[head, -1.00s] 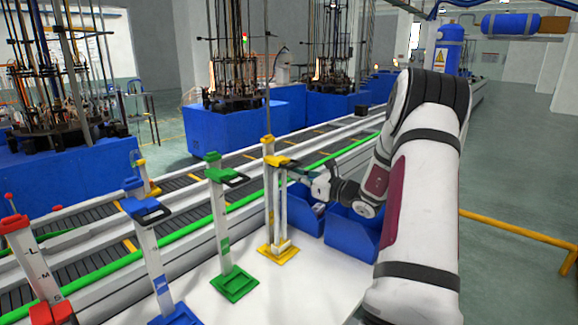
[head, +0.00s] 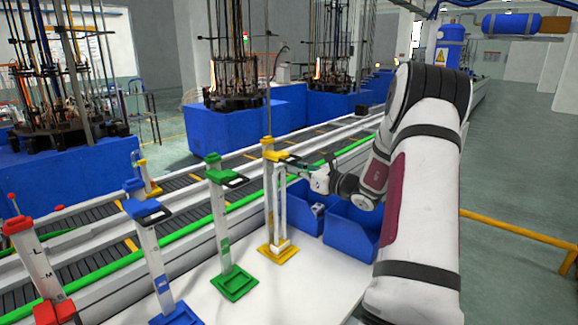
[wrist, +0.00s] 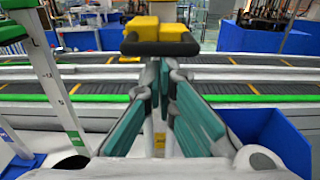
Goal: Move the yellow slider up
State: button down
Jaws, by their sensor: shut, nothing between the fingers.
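The yellow slider (head: 274,156) is high on its upright white post, just below the yellow top cap (head: 268,141); the post stands on a yellow base (head: 278,252). In the wrist view the slider (wrist: 160,27) shows at the top centre with its dark handle bar (wrist: 160,47) towards me. My gripper (head: 298,164) is at the handle side of the slider, to its right in the head view. In the wrist view its teal fingers (wrist: 162,82) converge just below the handle bar, with nothing held. Whether the tips touch the handle is unclear.
The green slider (head: 226,177) and blue slider (head: 147,211) are high on posts to the left. The red slider (head: 54,311) is low on its post. Blue bins (head: 352,235) stand right of the yellow post. A conveyor (head: 180,190) runs behind.

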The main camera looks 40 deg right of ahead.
jog(key=shift+f+b, duration=0.35)
jog(key=shift+f, duration=0.4)
jog(key=s+p, duration=0.3)
jog(key=s, duration=0.7)
jog(key=shift+d+p, duration=0.35)
jog(key=shift+d, duration=0.05)
